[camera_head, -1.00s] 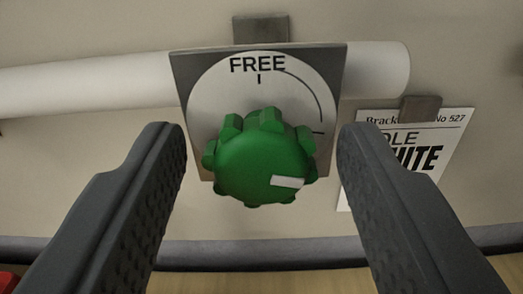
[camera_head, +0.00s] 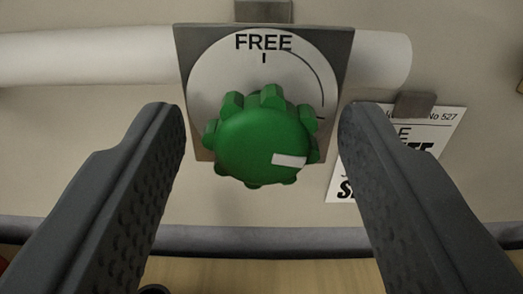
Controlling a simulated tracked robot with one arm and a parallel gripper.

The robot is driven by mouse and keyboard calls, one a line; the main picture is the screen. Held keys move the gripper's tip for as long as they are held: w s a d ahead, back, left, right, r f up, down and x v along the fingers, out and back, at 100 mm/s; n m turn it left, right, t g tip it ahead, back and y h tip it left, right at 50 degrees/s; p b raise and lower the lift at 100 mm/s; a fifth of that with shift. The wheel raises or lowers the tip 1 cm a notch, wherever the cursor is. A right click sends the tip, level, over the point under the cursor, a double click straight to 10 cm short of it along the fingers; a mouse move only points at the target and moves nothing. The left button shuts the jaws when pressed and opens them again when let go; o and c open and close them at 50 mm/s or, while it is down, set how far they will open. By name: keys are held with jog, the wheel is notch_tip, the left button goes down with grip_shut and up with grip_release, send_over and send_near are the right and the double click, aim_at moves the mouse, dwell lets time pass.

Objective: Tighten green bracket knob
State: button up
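The green bracket knob (camera_head: 258,143) sits on a square grey plate with a white dial (camera_head: 210,88) marked FREE at the top. A white mark on the knob face points to the right. A curved line on the dial runs from near the top round to a tick on the right, partly hidden by the knob. My gripper (camera_head: 263,125) is open. Its two dark fingers stand on either side of the knob, with a gap on both sides, and hold nothing.
A white horizontal roll or tube (camera_head: 90,55) runs behind the plate and ends at the right. A printed card (camera_head: 400,150) hangs from a grey clip (camera_head: 413,103), partly behind the right finger. A dark rail (camera_head: 260,239) runs below, above a wooden surface (camera_head: 260,270).

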jog(key=s, duration=1.3)
jog(key=shift+s, duration=0.4)
jog(key=s+r+g, duration=0.1)
jog(key=s+r, duration=0.3)
jog(key=r, duration=0.4)
jog(key=s+r, duration=0.4)
jog(key=r, duration=0.4)
jog(key=s+r+g, duration=0.1)
jog(key=s+r, duration=1.1)
jog(key=s, duration=0.4)
jog(key=shift+s+g, duration=0.15)
jog(key=shift+g, duration=0.15)
jog(key=shift+d, duration=0.1)
